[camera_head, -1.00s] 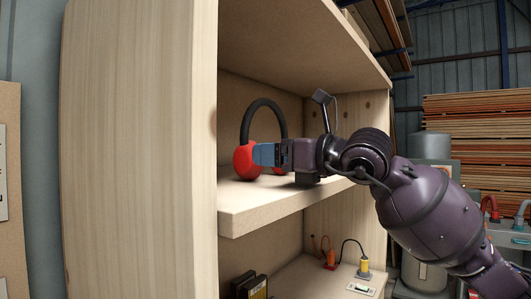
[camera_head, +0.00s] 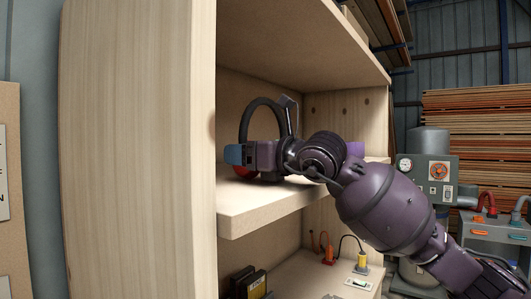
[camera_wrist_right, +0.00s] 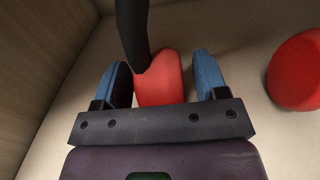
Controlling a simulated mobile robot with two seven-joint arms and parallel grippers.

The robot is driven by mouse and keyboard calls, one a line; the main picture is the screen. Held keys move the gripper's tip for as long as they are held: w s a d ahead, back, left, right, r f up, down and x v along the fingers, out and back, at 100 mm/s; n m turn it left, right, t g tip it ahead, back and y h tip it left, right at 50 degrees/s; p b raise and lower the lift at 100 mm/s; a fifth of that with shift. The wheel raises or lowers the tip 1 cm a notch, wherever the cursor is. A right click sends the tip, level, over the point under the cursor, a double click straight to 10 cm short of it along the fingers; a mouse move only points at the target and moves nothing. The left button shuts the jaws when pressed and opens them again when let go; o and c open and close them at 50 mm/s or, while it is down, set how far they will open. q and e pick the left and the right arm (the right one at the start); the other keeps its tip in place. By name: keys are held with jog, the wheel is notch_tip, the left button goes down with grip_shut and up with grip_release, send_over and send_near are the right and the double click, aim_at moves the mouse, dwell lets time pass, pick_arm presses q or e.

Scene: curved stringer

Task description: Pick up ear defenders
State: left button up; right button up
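The ear defenders have red cups and a black headband. In the head view the black headband (camera_head: 262,112) stands upright on the shelf, and one red cup (camera_head: 245,173) shows below my gripper. My right gripper (camera_head: 236,154) is in front of them and hides much of the cups. In the right wrist view one red cup (camera_wrist_right: 162,82) lies between the two blue fingers of the right gripper (camera_wrist_right: 160,82), with gaps on both sides. The other red cup (camera_wrist_right: 296,72) is to the right, outside the fingers. My left gripper is not in view.
The wooden shelf board (camera_head: 262,210) has a thick front edge, with a tall side panel (camera_head: 140,150) on the left. A lower shelf holds dark boxes (camera_head: 250,284) and a yellow plug (camera_head: 362,260). Machinery (camera_head: 430,175) stands at the right.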

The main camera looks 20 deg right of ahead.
jog(key=c, duration=1)
jog(key=shift+o, duration=0.2)
jog(key=shift+r, duration=0.1)
